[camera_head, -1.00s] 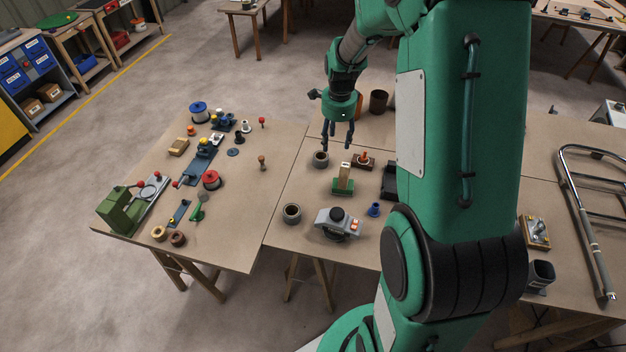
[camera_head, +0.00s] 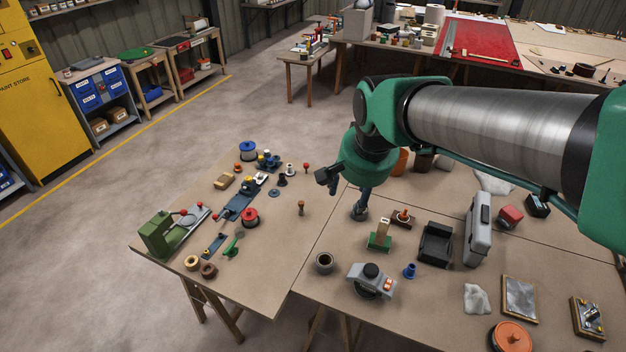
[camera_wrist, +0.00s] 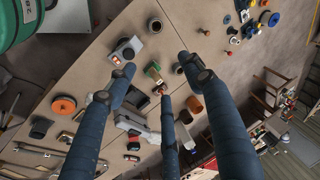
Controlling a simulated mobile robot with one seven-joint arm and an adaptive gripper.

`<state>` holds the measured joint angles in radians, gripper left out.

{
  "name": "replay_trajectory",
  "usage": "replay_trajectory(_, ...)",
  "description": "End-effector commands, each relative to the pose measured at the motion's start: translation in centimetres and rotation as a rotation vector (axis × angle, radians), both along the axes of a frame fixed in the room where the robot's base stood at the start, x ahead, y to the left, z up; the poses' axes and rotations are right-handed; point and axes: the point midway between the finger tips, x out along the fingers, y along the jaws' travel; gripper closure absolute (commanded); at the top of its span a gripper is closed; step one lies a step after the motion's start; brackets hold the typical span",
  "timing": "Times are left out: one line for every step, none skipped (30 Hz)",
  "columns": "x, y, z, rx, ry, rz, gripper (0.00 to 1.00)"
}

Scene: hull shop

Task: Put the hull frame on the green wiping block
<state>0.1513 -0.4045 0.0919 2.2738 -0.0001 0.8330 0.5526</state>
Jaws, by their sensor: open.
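The green wiping block (camera_head: 378,243) stands on the near table with an upright wooden piece on it; it also shows in the wrist view (camera_wrist: 153,72). Nothing in view is certainly the hull frame. A small grey ring-like piece (camera_head: 359,214) lies on the table behind and left of the block. A similar dark ring (camera_head: 324,263) lies nearer the front edge. My gripper (camera_head: 363,203) points down just above the rear ring, partly hiding it; I cannot tell if they touch. In the wrist view my gripper's fingers (camera_wrist: 160,80) are spread with nothing held.
A reddish-brown block with an orange knob (camera_head: 402,218) sits close behind the green block. A black tray (camera_head: 435,245), a grey sander-like tool (camera_head: 371,280) and a blue cup (camera_head: 409,271) stand nearby. Pots (camera_head: 399,162) stand behind my gripper. The left table (camera_head: 285,265) holds several small parts.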

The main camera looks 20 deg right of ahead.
Motion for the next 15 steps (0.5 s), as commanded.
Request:
replay_trajectory(-1.2, 0.9, 0.6, -0.018, -0.015, 0.058, 0.48)
replay_trajectory(-1.9, 1.3, 0.9, -0.029, -0.022, 0.092, 0.48)
replay_trajectory(-2.8, 1.8, 1.3, -0.044, -0.030, 0.139, 0.48)
replay_trajectory(-3.5, 2.2, 1.5, -0.055, -0.036, 0.174, 0.48)
replay_trajectory(-4.2, 2.6, 1.7, -0.067, -0.041, 0.208, 0.48)
replay_trajectory(-5.1, 3.1, 1.9, -0.083, -0.050, 0.254, 0.48)
replay_trajectory(-5.8, 3.4, 2.1, -0.095, -0.056, 0.288, 0.48)
replay_trajectory(-6.5, 3.8, 2.2, -0.107, -0.062, 0.323, 0.48)
replay_trajectory(-7.3, 4.2, 2.5, -0.124, -0.072, 0.367, 0.48)
replay_trajectory(-8.0, 4.5, 2.5, -0.136, -0.078, 0.399, 0.48)
replay_trajectory(-8.6, 4.8, 2.6, -0.148, -0.083, 0.431, 0.48)
replay_trajectory(-9.4, 5.2, 2.7, -0.162, -0.091, 0.470, 0.48)
replay_trajectory(-10.0, 5.4, 2.7, -0.173, -0.095, 0.497, 0.48)
replay_trajectory(-10.4, 5.6, 2.7, -0.183, -0.100, 0.522, 0.48)
replay_trajectory(-11.0, 5.8, 2.7, -0.195, -0.106, 0.552, 0.48)
